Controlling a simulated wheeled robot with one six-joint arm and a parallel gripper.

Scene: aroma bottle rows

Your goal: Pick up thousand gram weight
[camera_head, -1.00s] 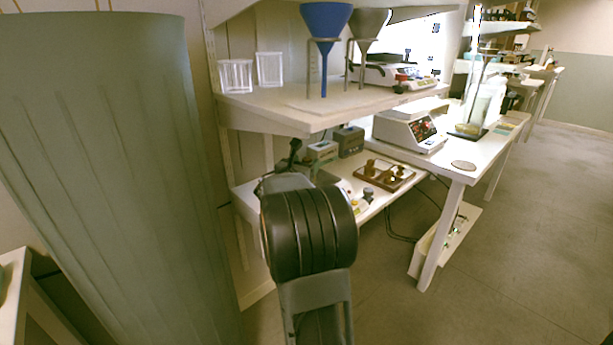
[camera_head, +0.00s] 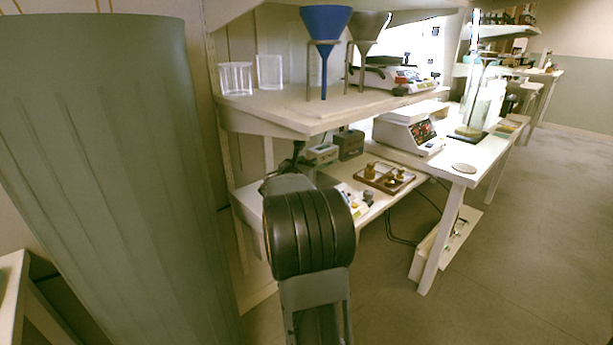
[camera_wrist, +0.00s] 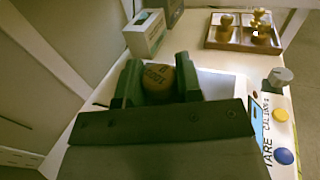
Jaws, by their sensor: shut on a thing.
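The thousand gram weight (camera_wrist: 158,78) is a brass-coloured round piece with partly readable "1000" markings on its top, in the middle of the wrist view. My gripper (camera_wrist: 160,84) has its two dark green fingers on either side of it, shut on it. The lower part of the weight is hidden by my gripper, and I cannot tell whether it touches the surface below. In the head view my arm hides the weight and most of my gripper.
A scale (camera_wrist: 272,130) with a knob and TARE button lies right of my gripper. A wooden tray (camera_head: 383,188) with brass weights stands beyond, beside small grey boxes (camera_head: 349,144). An upper shelf (camera_head: 290,112) overhangs the arm. Another scale (camera_head: 408,132) stands on the right-hand table.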

